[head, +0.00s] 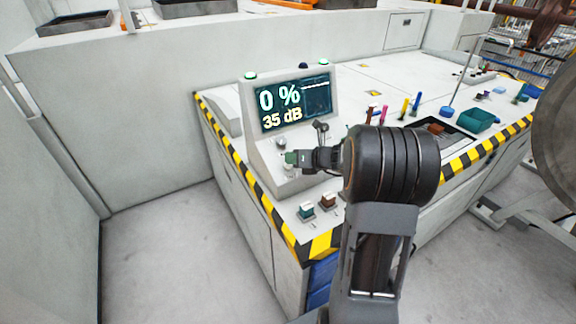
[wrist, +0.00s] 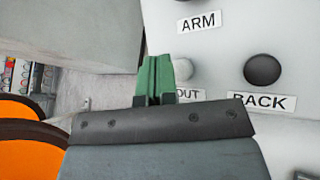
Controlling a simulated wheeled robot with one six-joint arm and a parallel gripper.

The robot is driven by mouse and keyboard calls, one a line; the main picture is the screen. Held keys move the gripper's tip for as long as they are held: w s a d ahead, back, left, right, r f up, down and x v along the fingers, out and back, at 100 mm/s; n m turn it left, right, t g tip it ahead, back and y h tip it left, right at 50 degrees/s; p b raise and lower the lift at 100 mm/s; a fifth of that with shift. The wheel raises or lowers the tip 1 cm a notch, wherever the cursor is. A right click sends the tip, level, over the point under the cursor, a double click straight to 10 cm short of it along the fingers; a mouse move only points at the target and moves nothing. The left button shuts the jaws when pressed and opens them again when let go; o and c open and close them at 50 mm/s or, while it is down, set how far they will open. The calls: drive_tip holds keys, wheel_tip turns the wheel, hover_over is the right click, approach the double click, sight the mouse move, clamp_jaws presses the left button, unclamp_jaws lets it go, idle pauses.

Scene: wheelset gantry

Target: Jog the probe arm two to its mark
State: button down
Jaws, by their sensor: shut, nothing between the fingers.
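The grey console (head: 250,140) stands on the cabinet top, its screen (head: 290,102) reading "0 %" and "35 dB". In the wrist view, its panel (wrist: 215,55) carries the labels ARM, OUT and BACK. A black round button (wrist: 262,69) sits above BACK. A pale round button (wrist: 183,68) sits above OUT, partly hidden by my fingers. My gripper (head: 291,157) is shut and empty, its green fingertips (wrist: 155,62) just left of the pale button. I cannot tell whether they touch it. The probe arm and its mark are not clearly identifiable.
A large grey wheel (head: 557,125) is at the right edge. The floor at left (head: 160,250) is clear.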

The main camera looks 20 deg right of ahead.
drive_tip(key=shift+w+f, duration=0.15)
drive_tip(key=shift+f, duration=0.2)
